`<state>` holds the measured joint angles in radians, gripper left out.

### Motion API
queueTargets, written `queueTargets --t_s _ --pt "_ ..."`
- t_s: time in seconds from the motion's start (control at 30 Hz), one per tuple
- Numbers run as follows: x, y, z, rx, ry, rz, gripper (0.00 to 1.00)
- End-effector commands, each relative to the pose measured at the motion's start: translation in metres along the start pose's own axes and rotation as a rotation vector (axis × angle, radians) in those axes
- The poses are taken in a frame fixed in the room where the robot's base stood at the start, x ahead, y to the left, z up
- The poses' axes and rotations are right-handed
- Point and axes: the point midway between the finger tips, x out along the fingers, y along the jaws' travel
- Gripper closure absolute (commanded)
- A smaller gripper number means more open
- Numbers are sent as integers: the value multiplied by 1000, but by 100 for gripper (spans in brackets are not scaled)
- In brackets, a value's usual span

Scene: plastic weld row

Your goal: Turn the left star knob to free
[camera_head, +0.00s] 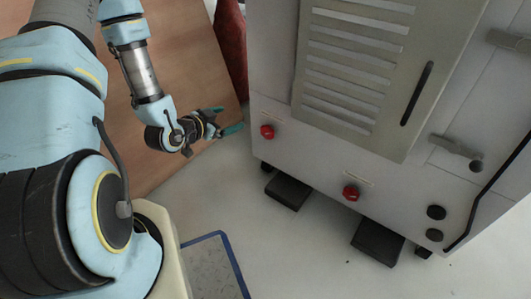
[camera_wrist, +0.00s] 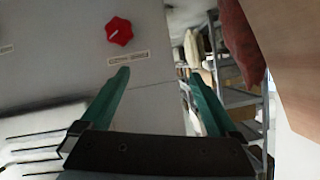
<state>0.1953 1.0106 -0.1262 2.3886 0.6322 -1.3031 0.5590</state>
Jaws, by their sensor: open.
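The left star knob (camera_head: 267,131) is red and sits low on the cabinet front near its left edge, with a small label by it. In the wrist view a red lobed knob (camera_wrist: 120,31) with a pale mark across its face shows above a printed label; it appears to be the same knob. The label's text is not readable. My gripper (camera_head: 224,120) is left of the knob in the head view and apart from it. Its two green fingers (camera_wrist: 167,84) are spread with nothing between them, and the knob lies beyond and left of them in the wrist view.
A second red knob (camera_head: 351,193) sits further right on the grey cabinet. A louvred door (camera_head: 345,70) with a dark handle (camera_head: 416,94) is above. Dark feet (camera_head: 288,190) stand out below the cabinet. A wooden surface (camera_head: 190,70) lies behind my arm. Shelves (camera_wrist: 240,97) show at right.

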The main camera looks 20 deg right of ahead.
Motion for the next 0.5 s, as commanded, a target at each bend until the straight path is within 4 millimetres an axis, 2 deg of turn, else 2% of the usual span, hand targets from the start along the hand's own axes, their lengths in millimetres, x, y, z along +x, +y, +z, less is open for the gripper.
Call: queueTargets --t_s 0.03,0.1,0.3,0.5 --pt "17 23 31 -1 55 9 5" --pt "27 42 44 1 141 7 5" --pt "40 78 68 -14 324 -18 5" --pt "40 88 73 -25 399 -41 5"
